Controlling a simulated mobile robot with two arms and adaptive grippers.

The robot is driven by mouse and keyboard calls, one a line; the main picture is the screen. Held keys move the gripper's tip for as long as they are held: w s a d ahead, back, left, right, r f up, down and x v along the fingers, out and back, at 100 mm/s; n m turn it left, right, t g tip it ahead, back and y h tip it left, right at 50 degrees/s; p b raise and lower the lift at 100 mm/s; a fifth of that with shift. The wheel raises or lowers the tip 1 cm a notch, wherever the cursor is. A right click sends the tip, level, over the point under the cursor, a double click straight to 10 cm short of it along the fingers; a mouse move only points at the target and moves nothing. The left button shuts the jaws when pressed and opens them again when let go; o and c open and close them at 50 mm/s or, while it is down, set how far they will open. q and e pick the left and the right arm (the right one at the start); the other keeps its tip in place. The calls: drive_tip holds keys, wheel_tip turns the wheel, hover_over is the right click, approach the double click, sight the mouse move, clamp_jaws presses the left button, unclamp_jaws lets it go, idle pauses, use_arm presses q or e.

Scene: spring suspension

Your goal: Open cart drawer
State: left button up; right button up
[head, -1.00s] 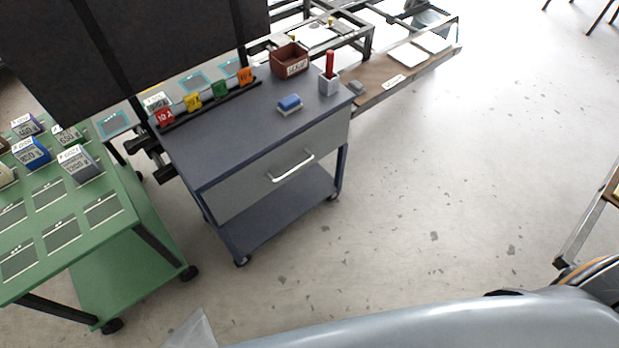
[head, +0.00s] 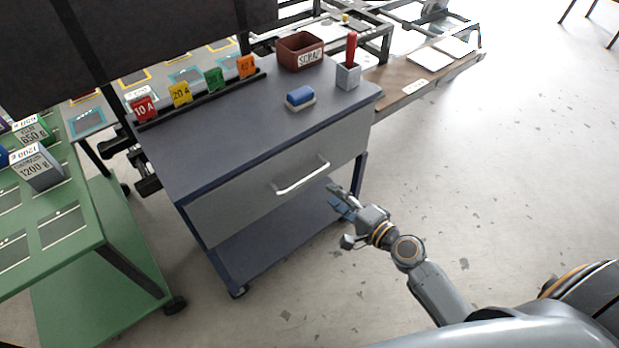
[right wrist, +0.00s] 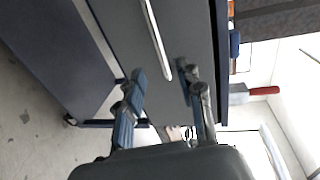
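The dark blue-grey cart (head: 225,140) stands in the middle of the head view. Its grey drawer front (head: 235,196) is flush with the cart, so the drawer looks shut. A silver bar handle (head: 303,178) sits on that front. It also shows in the right wrist view (right wrist: 156,38). My right gripper (head: 338,200) is in front of the cart, right of and below the handle, apart from it. In the right wrist view its two fingers (right wrist: 160,84) are spread with nothing between them, and the handle lies beyond the fingertips. My left gripper is not in view.
On the cart top are a blue eraser-like block (head: 300,97), a brown scrap bin (head: 300,50), a grey cup (head: 347,76) with a red item and several coloured tags. A green cart (head: 85,240) stands at left. Floor to the right is clear.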

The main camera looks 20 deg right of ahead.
sight(311, 178)
drive_tip(key=x, duration=1.1)
drive_tip(key=shift+w, duration=0.15)
clamp_jaws()
